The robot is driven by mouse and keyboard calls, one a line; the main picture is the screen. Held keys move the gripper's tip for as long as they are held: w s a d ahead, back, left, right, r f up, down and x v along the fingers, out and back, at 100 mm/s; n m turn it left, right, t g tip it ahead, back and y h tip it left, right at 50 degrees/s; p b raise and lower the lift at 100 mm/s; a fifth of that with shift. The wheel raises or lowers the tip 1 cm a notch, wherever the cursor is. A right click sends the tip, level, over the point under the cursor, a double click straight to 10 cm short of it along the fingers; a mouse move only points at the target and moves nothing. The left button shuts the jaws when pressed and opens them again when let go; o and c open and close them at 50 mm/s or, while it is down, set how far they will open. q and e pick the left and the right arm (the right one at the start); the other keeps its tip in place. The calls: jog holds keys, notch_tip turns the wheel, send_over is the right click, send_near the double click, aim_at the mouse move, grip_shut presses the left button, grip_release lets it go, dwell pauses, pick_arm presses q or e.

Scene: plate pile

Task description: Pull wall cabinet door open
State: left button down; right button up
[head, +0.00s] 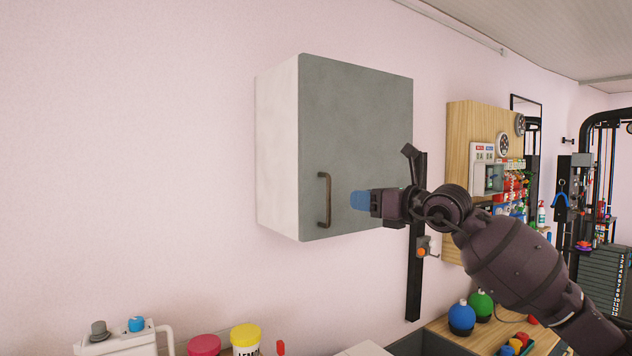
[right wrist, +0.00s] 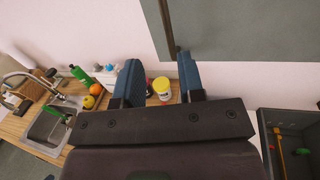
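The wall cabinet has a white side (head: 277,150) and a grey door (head: 365,125), which is shut. A dark vertical bar handle (head: 324,200) sits at the door's lower left. My right gripper (head: 356,200) has blue fingers and is just right of the handle in the head view. In the right wrist view the two fingers of this gripper (right wrist: 159,62) are spread apart with nothing held between them. Whether a finger touches the handle is unclear. My left gripper is not in view.
Below is a wooden counter with a sink (right wrist: 48,128), bottles and a yellow jar (head: 246,338). A dark open box (right wrist: 292,150) holds tools. A wooden pegboard (head: 457,150) hangs right of the cabinet. The wall left of the cabinet is bare.

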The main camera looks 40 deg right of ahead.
aim_at(334, 185)
jog(key=shift+h, duration=0.3)
jog(key=shift+w+a+r+p, duration=0.1)
jog(key=shift+w+r+p, duration=0.25)
jog(key=shift+w, duration=1.45)
jog(key=shift+w+r+p, duration=0.3)
jog(key=shift+w, duration=1.45)
jog(key=shift+w+a+r+p, duration=0.1)
jog(key=shift+w+r+p, duration=0.25)
jog(key=shift+w, duration=1.45)
jog(key=shift+c, duration=0.2)
grip_shut()
